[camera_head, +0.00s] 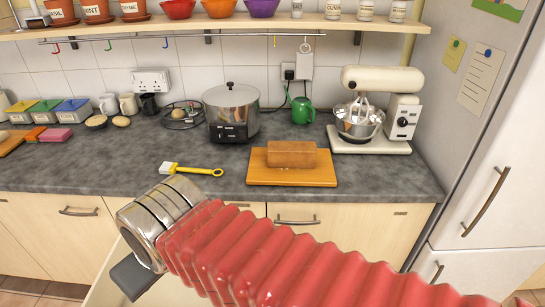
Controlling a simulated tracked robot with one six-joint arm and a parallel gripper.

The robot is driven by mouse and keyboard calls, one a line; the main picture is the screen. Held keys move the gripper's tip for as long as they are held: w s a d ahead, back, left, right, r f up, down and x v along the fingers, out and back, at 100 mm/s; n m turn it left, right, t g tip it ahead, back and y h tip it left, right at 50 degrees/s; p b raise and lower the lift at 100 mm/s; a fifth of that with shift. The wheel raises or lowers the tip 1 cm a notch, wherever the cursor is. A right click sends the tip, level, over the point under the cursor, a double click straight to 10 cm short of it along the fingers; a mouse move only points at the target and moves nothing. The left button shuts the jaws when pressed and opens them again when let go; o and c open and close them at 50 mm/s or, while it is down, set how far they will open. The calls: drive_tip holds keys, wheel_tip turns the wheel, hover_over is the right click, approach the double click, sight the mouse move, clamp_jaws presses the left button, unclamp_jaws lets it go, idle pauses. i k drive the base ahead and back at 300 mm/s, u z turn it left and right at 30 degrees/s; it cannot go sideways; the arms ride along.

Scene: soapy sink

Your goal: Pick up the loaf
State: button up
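The loaf (291,154) is a brown rectangular block. It lies on a yellow-brown wooden board (262,175) on the grey counter, right of centre. My arm, with a red ribbed sleeve and a metal cuff, reaches in from the lower right across the front of the counter. My gripper (137,277) is at its end, lower left, in front of the counter and well apart from the loaf. Only a dark grey part of it shows; the rest is hidden behind the cuff, so I cannot tell if it is open.
A stand mixer (385,110) stands right of the board. A large metal cooker (231,112) and green watering can (302,110) stand behind it. A yellow-handled brush (192,170) lies to its left. A shelf (215,24) with pots overhangs the back. The counter's front left is clear.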

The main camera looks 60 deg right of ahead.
sight(292, 154)
drive_tip(key=u, duration=0.95)
drive_tip(key=k, duration=1.4)
drive_tip(key=z, duration=1.05)
drive_tip(key=i, duration=0.5)
